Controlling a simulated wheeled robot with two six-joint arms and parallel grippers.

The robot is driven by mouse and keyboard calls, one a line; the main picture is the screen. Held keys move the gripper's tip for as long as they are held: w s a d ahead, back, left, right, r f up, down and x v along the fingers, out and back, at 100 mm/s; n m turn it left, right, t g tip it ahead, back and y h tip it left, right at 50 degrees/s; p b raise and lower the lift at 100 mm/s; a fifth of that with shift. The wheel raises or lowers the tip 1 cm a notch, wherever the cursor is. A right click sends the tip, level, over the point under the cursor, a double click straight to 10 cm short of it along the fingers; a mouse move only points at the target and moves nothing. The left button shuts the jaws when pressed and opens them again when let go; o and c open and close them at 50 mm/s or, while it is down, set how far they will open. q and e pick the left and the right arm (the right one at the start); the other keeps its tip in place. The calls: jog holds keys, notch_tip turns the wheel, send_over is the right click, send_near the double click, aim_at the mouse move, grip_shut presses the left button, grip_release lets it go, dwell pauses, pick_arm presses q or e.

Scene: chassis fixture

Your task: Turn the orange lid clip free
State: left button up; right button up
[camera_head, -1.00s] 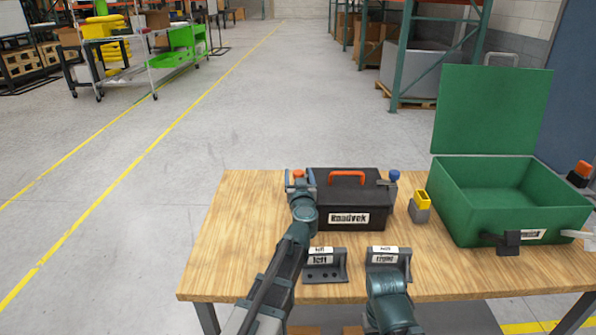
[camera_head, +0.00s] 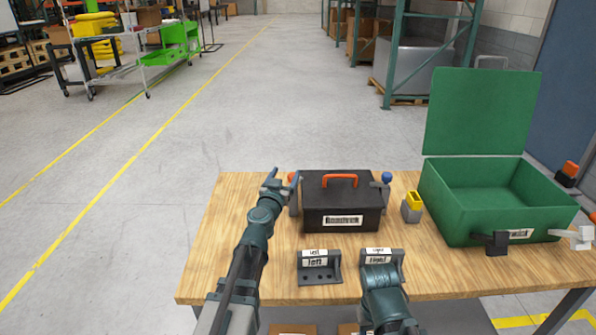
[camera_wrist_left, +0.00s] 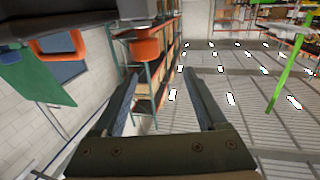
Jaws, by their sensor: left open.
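The black toolbox (camera_head: 318,193) stands on the wooden table with its lid shut. It has an orange handle (camera_head: 340,180) on top. The lid clip with an orange knob (camera_head: 291,177) is at its left end. That orange knob also shows in the left wrist view (camera_wrist_left: 146,49), beyond and above the fingertips. My left gripper (camera_head: 283,175) is open at the toolbox's left end, close by the orange knob. Its two fingers stand apart with nothing between them in the wrist view (camera_wrist_left: 162,76). My right gripper is not visible; only my right arm shows near the front edge.
A blue-knobbed clip (camera_head: 387,177) is at the toolbox's right end. Brackets labelled left (camera_head: 319,271) and right (camera_head: 378,258) stand in front. A yellow-and-grey block (camera_head: 412,207) and an open green case (camera_head: 465,215) are to the right. The table's left part is clear.

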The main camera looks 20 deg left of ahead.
pick_arm(q)
jog(key=s+a+f+m+g+h+b, duration=0.2)
jog(key=s+a+f+m+h+b, duration=0.15)
jog(key=s+m+h, duration=0.35)
jog(key=shift+n+h, duration=0.6)
jog(key=shift+n, duration=0.2)
jog(key=x, duration=1.4)
jog(key=shift+w+d+r, duration=0.1)
jog(key=shift+w+r, duration=0.3)
grip_shut()
